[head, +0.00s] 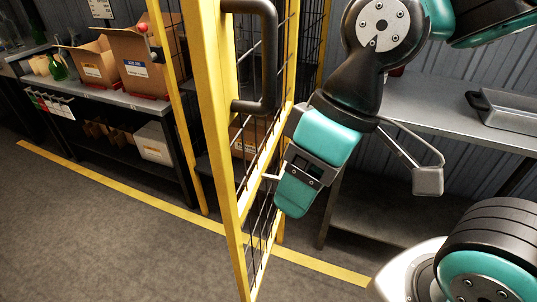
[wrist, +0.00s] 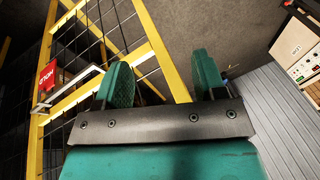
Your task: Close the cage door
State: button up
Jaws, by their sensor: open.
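The cage door (head: 212,108) has a yellow frame, black wire mesh and a black bar handle (head: 268,60). It stands upright and ajar, seen steeply from its edge in the head view. My gripper (head: 290,190) is on the right side of the door, low and close to the mesh, below the handle. In the wrist view the two teal fingers are spread and my gripper (wrist: 163,80) holds nothing. A yellow frame bar (wrist: 160,45) passes between the fingers in that picture; I cannot tell whether they touch it.
A yellow cage post (head: 178,110) stands behind the door. A bench with cardboard boxes (head: 95,62) is at left; a grey table with a metal tray (head: 505,108) is at right. A yellow line (head: 105,178) crosses the floor. The floor at front left is clear.

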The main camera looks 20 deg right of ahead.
aim_at(210, 25)
jog(key=z, duration=0.55)
jog(key=k, duration=1.3)
jog(key=z, duration=0.2)
jog(key=i, duration=0.9)
